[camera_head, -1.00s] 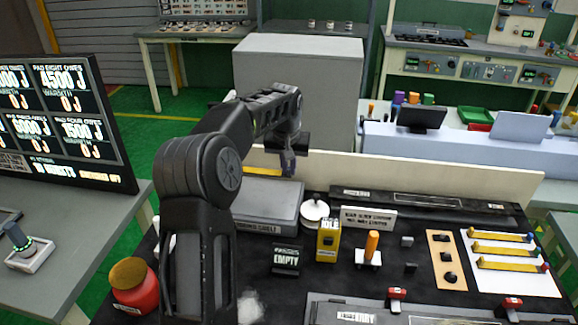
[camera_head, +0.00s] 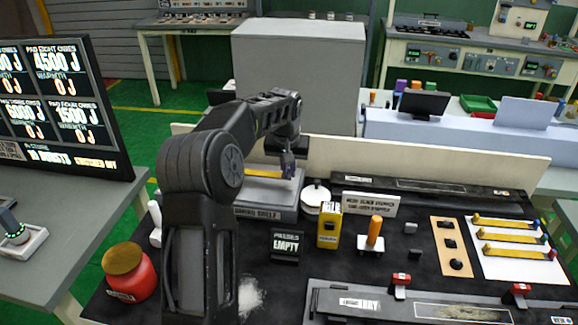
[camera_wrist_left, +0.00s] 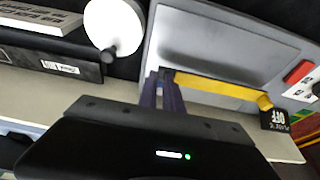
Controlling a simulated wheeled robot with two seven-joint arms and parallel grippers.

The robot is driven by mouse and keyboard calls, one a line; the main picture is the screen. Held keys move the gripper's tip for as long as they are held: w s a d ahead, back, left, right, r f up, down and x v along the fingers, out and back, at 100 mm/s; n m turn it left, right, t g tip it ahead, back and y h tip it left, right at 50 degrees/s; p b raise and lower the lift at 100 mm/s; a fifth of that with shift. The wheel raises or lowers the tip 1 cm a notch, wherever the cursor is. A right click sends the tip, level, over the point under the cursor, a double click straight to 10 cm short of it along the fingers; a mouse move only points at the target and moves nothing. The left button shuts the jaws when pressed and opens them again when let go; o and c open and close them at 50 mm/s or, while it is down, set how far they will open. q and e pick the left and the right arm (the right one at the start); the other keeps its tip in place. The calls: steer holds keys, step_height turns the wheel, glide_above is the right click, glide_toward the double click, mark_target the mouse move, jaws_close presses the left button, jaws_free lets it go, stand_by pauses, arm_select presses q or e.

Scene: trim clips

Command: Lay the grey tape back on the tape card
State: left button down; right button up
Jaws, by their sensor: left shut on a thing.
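My left gripper (camera_head: 288,166) is shut on one end of a yellow tape strip (camera_head: 262,174) over the grey warming shelf (camera_head: 268,196). In the left wrist view the fingers (camera_wrist_left: 164,92) pinch the strip's end, and the yellow strip (camera_wrist_left: 215,86) runs right across the shelf's face to near a black OFF sign (camera_wrist_left: 274,120). The fingers hide the held end, so I cannot see its colour. I cannot tell whether the strip touches the shelf. The white tape card (camera_head: 515,268) lies at the far right with three yellow tapes on it, with coloured ends.
Between shelf and card stand a white round-lidded pot (camera_head: 316,197), a yellow box (camera_head: 329,225), an orange-handled tool (camera_head: 375,232) and a tan board with black knobs (camera_head: 452,246). A cream wall (camera_head: 420,162) runs behind. A red jar (camera_head: 128,272) stands at left.

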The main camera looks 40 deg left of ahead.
arm_select(q)
steer(key=shift+f+b, duration=0.55)
steer(key=shift+f, duration=0.6)
steer(key=c, duration=1.4)
jaws_free()
steer(key=shift+c, duration=0.2)
steer(key=shift+r, duration=0.15)
steer(key=b+v, duration=0.1)
steer(key=v, duration=0.6)
steer(key=shift+r, duration=0.25)
steer(key=shift+s, duration=0.1)
steer(key=shift+d, duration=0.1)
